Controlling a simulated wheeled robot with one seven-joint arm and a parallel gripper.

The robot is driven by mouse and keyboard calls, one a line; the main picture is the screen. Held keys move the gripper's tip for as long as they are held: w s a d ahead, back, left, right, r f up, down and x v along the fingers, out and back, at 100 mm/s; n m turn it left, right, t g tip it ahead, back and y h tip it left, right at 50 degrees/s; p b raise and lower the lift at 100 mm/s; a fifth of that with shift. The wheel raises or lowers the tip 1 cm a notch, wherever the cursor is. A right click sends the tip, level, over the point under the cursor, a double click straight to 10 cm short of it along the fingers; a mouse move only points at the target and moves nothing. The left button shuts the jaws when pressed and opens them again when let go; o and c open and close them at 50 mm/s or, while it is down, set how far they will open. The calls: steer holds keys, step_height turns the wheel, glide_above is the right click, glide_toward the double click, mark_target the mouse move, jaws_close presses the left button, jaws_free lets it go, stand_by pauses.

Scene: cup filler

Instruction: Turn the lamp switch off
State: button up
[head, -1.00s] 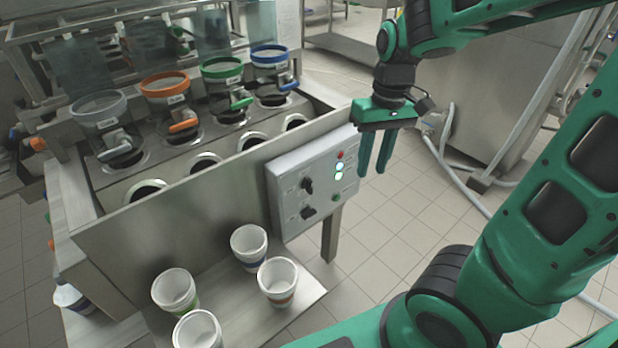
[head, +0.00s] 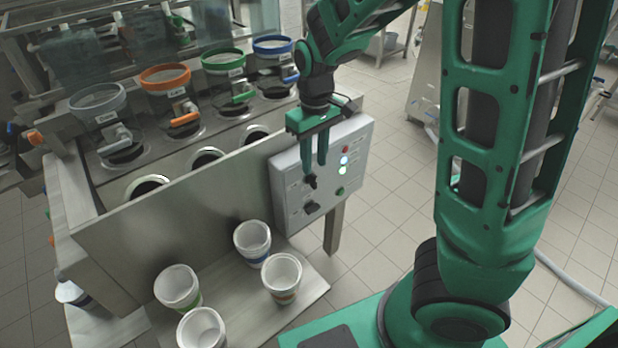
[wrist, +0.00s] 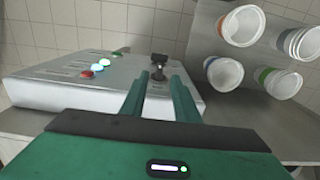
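The grey control box (head: 352,140) is on the front of the steel counter. Its front has an upper black knob (head: 311,183) and a lower black knob (head: 311,207). The labels are too small to read, so I cannot tell which one is the lamp switch. Two lamps (head: 343,165) glow pale beside them. My gripper (head: 314,166) is open and empty, pointing down in front of the box, with its fingertips just above the upper knob. In the wrist view a black knob shape (wrist: 158,66) shows beyond and between my fingertips (wrist: 158,88); contact is not clear.
A red button (head: 346,149) and a green button (head: 340,191) are also on the box. Several cups (head: 252,240) stand on the low shelf below. Coloured dispensers (head: 165,85) line the counter behind. The tiled floor (head: 395,215) to the right is clear.

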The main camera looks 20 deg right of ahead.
mark_target(315, 175)
steer(key=shift+s+f, duration=0.1)
steer(key=shift+f, duration=3.1)
